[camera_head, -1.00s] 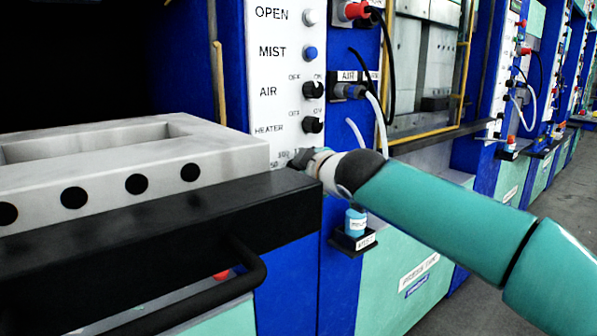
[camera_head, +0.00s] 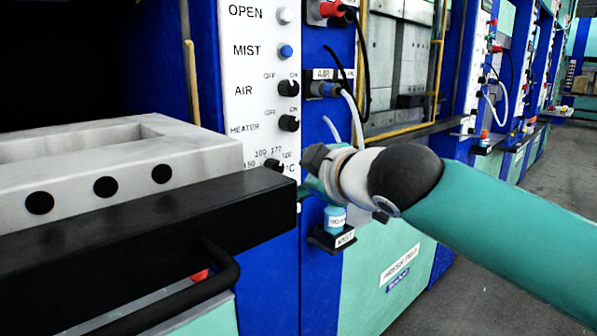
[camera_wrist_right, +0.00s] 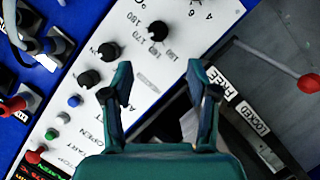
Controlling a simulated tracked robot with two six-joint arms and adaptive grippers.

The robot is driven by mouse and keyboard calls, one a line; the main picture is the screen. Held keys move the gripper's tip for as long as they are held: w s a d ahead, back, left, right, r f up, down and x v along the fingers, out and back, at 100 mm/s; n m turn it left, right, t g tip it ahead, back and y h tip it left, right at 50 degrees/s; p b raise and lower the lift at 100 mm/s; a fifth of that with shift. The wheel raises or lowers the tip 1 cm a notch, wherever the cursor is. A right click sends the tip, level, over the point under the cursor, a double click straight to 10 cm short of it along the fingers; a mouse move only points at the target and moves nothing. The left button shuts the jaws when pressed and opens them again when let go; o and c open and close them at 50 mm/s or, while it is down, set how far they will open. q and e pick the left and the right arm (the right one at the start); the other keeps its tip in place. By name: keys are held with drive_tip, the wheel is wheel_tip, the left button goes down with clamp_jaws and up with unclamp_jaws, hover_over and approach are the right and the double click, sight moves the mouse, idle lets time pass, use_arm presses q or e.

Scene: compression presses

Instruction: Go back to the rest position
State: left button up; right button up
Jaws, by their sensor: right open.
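My right gripper (camera_wrist_right: 160,88) is open and empty in the right wrist view, its two teal fingers spread in front of the white control panel (camera_wrist_right: 110,62). In the head view my right arm comes in from the right. The gripper (camera_head: 316,160) there is seen small and end-on, beside the panel's lower edge and the temperature dial (camera_head: 274,165). The dial also shows in the right wrist view (camera_wrist_right: 160,31), beyond the fingers and apart from them. My left gripper is not in view.
The press's black ledge (camera_head: 150,225) and grey metal mould (camera_head: 100,180) fill the left. A black handle (camera_head: 215,270) sticks out below. A small blue bottle (camera_head: 335,219) stands under my right wrist. Grey floor (camera_head: 470,250) is free at the right.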

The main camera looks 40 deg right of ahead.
idle(0.3)
drive_tip(key=w+a+f+g+y, duration=0.2)
drive_tip(key=w+a+f, duration=0.2)
drive_tip(key=f, duration=0.5)
drive_tip(key=w+a+f+g+y, duration=0.1)
drive_tip(key=w+a+f, duration=0.35)
drive_tip(key=f, duration=0.45)
drive_tip(key=s+a+f+g+y, duration=0.1)
drive_tip(key=a+f+g, duration=0.15)
drive_tip(key=f, duration=0.65)
drive_tip(key=s+a+f+g+y, duration=0.1)
drive_tip(key=a+f, duration=0.3)
drive_tip(key=f, duration=0.6)
drive_tip(key=s+a+f+m+g+y, duration=0.15)
drive_tip(key=s+f, duration=0.25)
drive_tip(key=f, duration=0.4)
drive_tip(key=s+a+f+m+g, duration=0.2)
drive_tip(key=s+a+f+m, duration=0.1)
drive_tip(key=f, duration=0.6)
drive_tip(key=s+a+f+m+g, duration=0.2)
drive_tip(key=s+f+m+g, duration=0.2)
drive_tip(key=s+f, duration=1.05)
wheel_tip(320, 180, up, 22)
drive_tip(key=s+p, duration=0.2)
drive_tip(key=p, duration=1.9)
drive_tip(key=shift+r, duration=0.25)
drive_tip(key=shift+s+d+m+y, duration=0.1)
drive_tip(key=shift+m+y, duration=0.15)
